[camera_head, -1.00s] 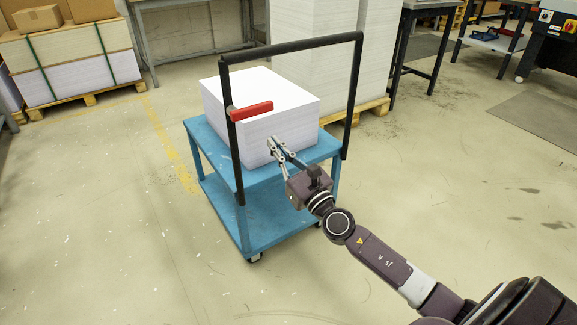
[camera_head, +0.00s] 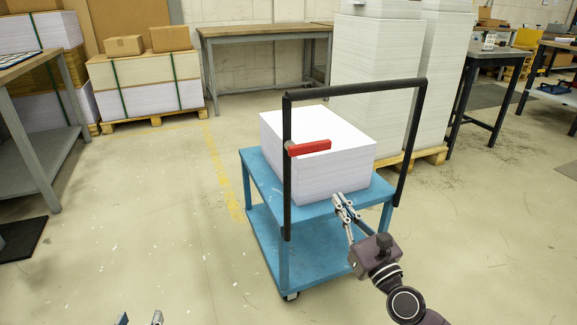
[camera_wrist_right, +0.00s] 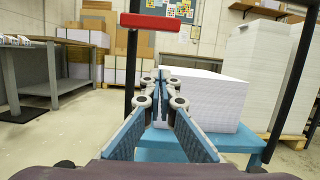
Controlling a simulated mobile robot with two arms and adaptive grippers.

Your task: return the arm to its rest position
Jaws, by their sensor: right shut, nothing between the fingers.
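My right gripper (camera_head: 341,197) is shut and empty. It is in front of the white paper stack (camera_head: 320,150) on the blue cart (camera_head: 262,240), close to the cart's top shelf in the head view. In the right wrist view its fingers (camera_wrist_right: 164,80) meet at the tips, with the paper stack (camera_wrist_right: 215,100) just beyond them to the right. I cannot tell whether it touches anything. The tips of my left gripper (camera_head: 139,318) show at the bottom edge of the head view, spread apart with only floor between them. The rest of that arm is out of view.
The cart's black handle frame (camera_head: 355,88) with a red grip (camera_head: 309,147) rises close to my right gripper. A grey table (camera_head: 40,130) stands at the left. Tall paper stacks (camera_head: 375,75) stand on a pallet behind the cart. The floor left of the cart is clear.

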